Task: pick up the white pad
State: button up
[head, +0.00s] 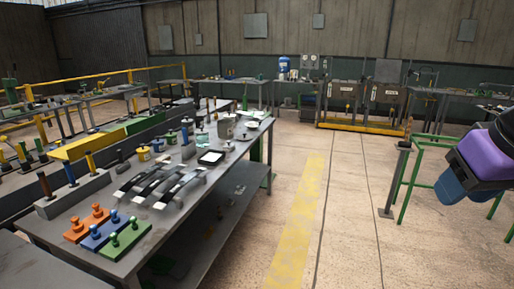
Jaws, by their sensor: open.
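A small white pad (211,157) with a dark border lies flat on the long grey workbench (135,238), right of the bench's middle. It is near the bench's front edge, just beyond a set of curved dark and silver strips (164,186). Nothing covers it. Purple and blue parts of my arm show at the right edge, far from the pad. My gripper's fingers are not visible.
A grey canister (226,127) and several small jars stand behind the pad. Orange, blue and green knobbed blocks (123,238) lie at the near end. A green-legged table stands at right. The floor with a yellow stripe (298,225) is clear.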

aim_at(229, 147)
jog(key=i+l+z, duration=0.1)
jog(key=i, duration=0.7)
jog(key=i+l+z, duration=0.1)
jog(key=i, duration=0.75)
jog(key=i+l+u, duration=0.15)
jog(key=i+u, duration=0.35)
jog(key=i+l+u, duration=0.25)
jog(key=u, duration=0.2)
jog(key=i+l+u, duration=0.7)
jog(key=l+u, duration=0.3)
jog(key=i+l+u, duration=0.15)
jog(key=l+u, duration=0.3)
jog(key=l, duration=0.25)
